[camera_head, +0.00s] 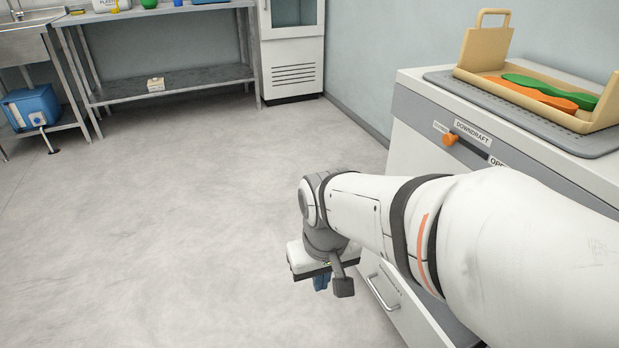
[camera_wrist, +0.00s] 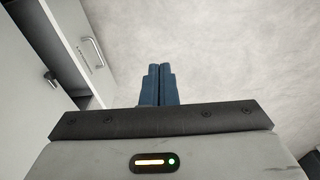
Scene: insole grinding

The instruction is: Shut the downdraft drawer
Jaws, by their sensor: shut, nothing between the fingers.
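The downdraft drawer (camera_head: 410,312) stands out from the white cabinet at the lower right, mostly hidden behind my arm. Its front bears a metal bar handle (camera_head: 383,292). In the wrist view the drawer's white front panel (camera_wrist: 72,28) and handle (camera_wrist: 93,52) are at upper left, with a dark gap between panel and cabinet, so it is open. My gripper (camera_head: 320,283) has blue fingers, pressed together and empty. It is out over the floor, left of the drawer front in the head view and apart from the handle. The fingers also show in the wrist view (camera_wrist: 159,72).
The cabinet (camera_head: 408,130) has a DOWNDRAFT label and an orange slider knob (camera_head: 450,140). On its perforated top stands a tan carrier (camera_head: 483,50) with orange and green insoles. Open floor lies to the left. A metal bench (camera_head: 170,85) and a white glass-fronted cabinet (camera_head: 292,60) stand at the back.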

